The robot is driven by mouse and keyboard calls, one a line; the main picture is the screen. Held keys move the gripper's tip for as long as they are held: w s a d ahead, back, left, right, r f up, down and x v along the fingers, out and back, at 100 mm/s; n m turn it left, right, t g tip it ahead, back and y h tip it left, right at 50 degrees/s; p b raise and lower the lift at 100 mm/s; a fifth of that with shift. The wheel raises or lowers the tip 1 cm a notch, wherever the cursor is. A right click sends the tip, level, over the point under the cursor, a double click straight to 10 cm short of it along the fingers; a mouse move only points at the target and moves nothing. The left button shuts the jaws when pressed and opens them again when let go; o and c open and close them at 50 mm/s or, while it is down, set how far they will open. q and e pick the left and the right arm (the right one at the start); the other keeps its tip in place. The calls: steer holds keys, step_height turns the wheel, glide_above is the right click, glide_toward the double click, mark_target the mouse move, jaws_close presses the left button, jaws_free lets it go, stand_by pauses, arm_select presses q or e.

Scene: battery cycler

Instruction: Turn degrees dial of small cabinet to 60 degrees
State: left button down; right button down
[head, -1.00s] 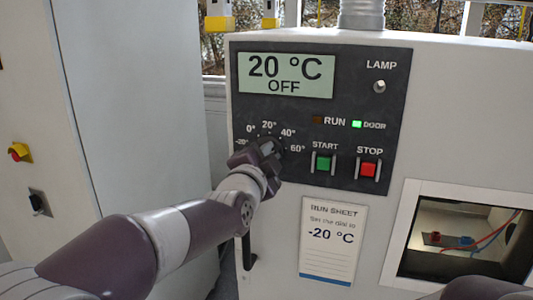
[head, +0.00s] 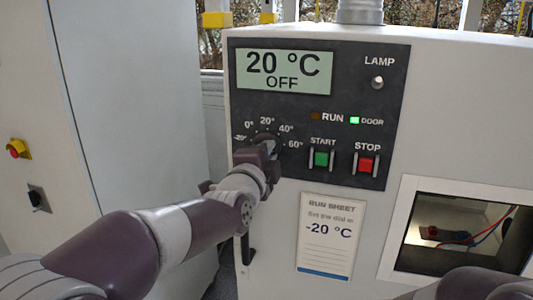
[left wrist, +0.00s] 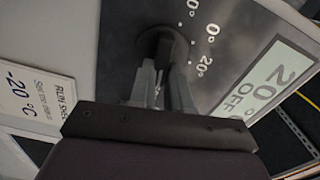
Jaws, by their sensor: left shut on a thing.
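The cabinet's dark control panel (head: 390,105) has a dial with marks from -20° to 60° around it. The display (head: 285,72) reads 20 °C OFF. In the left wrist view the dark round dial (left wrist: 158,42) has a raised grip bar. My left gripper (head: 266,150) is at the dial in the head view and hides most of it. In the left wrist view my left gripper (left wrist: 166,68) is shut with its two fingers on either side of the bar. The dial's pointer cannot be made out. My right gripper is out of view.
Right of the dial are a green START button (head: 321,159) and a red STOP button (head: 366,164). A run sheet (head: 327,238) below reads -20 °C. An open window (head: 410,222) shows wires inside. A tall cabinet (head: 130,110) stands at left.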

arm_select(q)
steer(key=c, duration=1.1)
jaws_free()
steer(key=b+v, duration=0.4)
steer(key=v, duration=0.8)
steer(key=shift+s, duration=0.35)
